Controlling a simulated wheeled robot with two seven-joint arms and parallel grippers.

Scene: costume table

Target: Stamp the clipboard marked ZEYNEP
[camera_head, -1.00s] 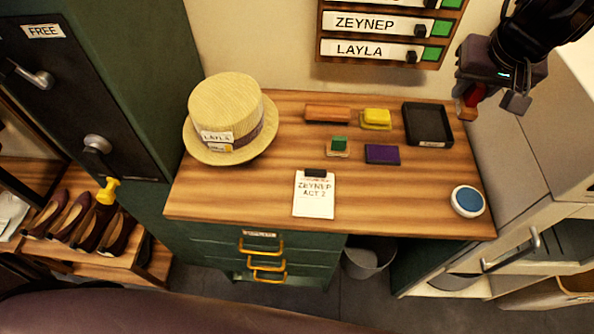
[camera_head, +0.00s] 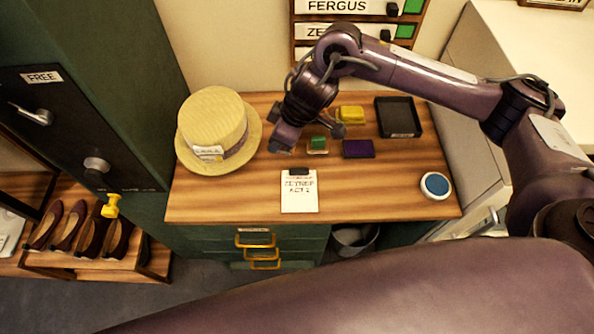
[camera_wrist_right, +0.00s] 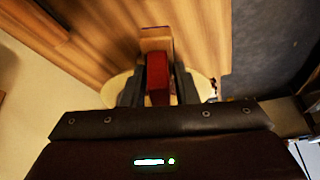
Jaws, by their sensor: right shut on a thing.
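The clipboard (camera_head: 299,193) with a white sheet lies flat near the table's front edge, its dark clip at the far end. Its lettering is small now but read ZEYNEP ACT 2 in the earlier view. My right gripper (camera_head: 309,133) hangs over the table just beyond the clipboard, beside the green stamp (camera_head: 317,144). In the right wrist view this gripper (camera_wrist_right: 157,88) is shut on a red stamp (camera_wrist_right: 156,72) with a tan base. The red stamp is hidden in the head view. My left gripper is out of view.
A straw hat (camera_head: 213,122) stands left of the clipboard. A purple pad (camera_head: 358,149), a yellow block (camera_head: 350,114) and a black tray (camera_head: 398,119) lie behind and right. A blue-topped round tin (camera_head: 435,185) sits at the right. The tabletop (camera_head: 235,200) left of the clipboard is clear.

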